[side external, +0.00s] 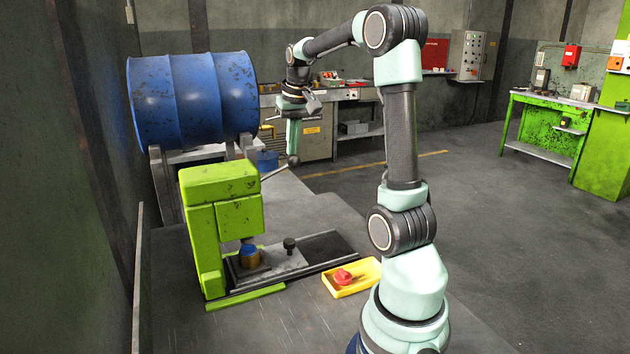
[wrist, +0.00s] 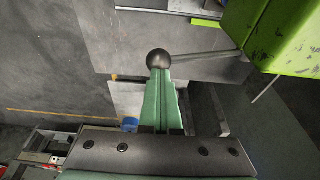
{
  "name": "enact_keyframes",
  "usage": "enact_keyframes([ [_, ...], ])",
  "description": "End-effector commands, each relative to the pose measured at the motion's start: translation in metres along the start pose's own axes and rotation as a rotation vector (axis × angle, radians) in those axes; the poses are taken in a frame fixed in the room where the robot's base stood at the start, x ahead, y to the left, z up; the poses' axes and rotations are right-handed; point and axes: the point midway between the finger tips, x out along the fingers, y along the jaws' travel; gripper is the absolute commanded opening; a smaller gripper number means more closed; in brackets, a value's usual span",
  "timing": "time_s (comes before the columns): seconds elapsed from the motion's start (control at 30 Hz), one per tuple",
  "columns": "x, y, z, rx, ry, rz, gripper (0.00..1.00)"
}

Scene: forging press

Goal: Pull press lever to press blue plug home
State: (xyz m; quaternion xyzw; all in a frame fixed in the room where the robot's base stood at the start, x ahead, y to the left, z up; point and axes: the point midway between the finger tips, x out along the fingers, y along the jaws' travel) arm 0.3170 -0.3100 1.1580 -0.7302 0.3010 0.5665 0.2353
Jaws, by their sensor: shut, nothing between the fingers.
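The lime-green press (side external: 222,190) stands on the grey bench, and its body also shows at the upper right of the wrist view (wrist: 280,35). Its lever (wrist: 205,54) is a thin rod ending in a dark ball knob (wrist: 158,59); the knob also shows in the side view (side external: 293,160). My gripper (side external: 293,150) points down, its pale green fingers shut with nothing between them. In the wrist view the fingertips (wrist: 160,74) are right at the knob; I cannot tell whether they touch. The blue plug (side external: 248,248) sits upright on a brass-coloured piece (side external: 251,260) beneath the press head.
A blue drum (side external: 190,98) rests on a stand behind. The air right of the lever is clear.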

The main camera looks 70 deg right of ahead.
Motion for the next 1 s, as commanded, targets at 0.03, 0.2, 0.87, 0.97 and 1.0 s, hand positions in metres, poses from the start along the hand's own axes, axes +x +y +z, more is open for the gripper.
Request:
enact_keyframes([
  [0.03,-0.004,-0.001,-0.001,0.0,0.0,-0.001,0.0],
  [0.2,-0.006,-0.002,-0.001,0.0,-0.002,-0.001,0.0],
  [0.87,-0.031,-0.015,-0.007,0.001,-0.003,-0.008,0.0],
  [0.97,-0.031,-0.015,-0.007,0.001,-0.003,-0.008,0.0],
  [1.0,-0.031,-0.015,-0.007,0.001,-0.003,-0.008,0.0],
])
